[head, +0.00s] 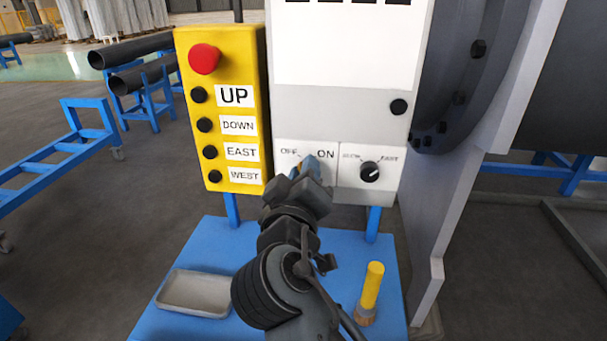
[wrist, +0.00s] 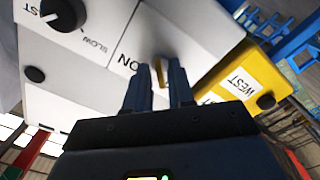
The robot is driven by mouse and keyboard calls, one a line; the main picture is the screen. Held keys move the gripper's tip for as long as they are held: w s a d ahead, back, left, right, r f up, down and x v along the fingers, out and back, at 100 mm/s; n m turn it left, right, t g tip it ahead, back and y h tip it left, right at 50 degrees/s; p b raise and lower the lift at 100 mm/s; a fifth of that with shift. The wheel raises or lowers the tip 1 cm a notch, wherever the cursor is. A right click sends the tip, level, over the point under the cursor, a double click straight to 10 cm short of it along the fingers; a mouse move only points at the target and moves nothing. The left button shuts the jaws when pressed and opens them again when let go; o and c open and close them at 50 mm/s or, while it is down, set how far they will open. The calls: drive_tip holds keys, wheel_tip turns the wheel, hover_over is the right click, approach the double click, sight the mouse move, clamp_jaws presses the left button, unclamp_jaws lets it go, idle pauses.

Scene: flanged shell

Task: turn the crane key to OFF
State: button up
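The crane key is a small yellow-brass piece (wrist: 160,72) on the white panel, beside the ON label in the wrist view. The dark fingers of my gripper (wrist: 160,80) stand on both sides of it, a narrow gap apart. I cannot tell whether they press on the key. In the head view my gripper (head: 306,168) is at the key switch between the OFF label (head: 289,152) and the ON label (head: 325,154). It hides the key there, so which way the key points is unclear.
A SLOW/FAST knob (head: 370,172) is just right of the key switch. A yellow button box (head: 238,68) with a red stop button (head: 204,59) is to its left. Below, a blue table (head: 225,245) bears a grey tray (head: 195,310) and a yellow cylinder (head: 372,286).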

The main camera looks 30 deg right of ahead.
drive_tip(key=shift+o, duration=0.6)
drive_tip(key=shift+s+a+f, duration=0.1)
drive_tip(key=shift+s, duration=0.05)
drive_tip(key=b+v, duration=0.2)
drive_tip(key=v, duration=0.5)
drive_tip(key=shift+s+a, duration=0.2)
drive_tip(key=shift+s, duration=0.05)
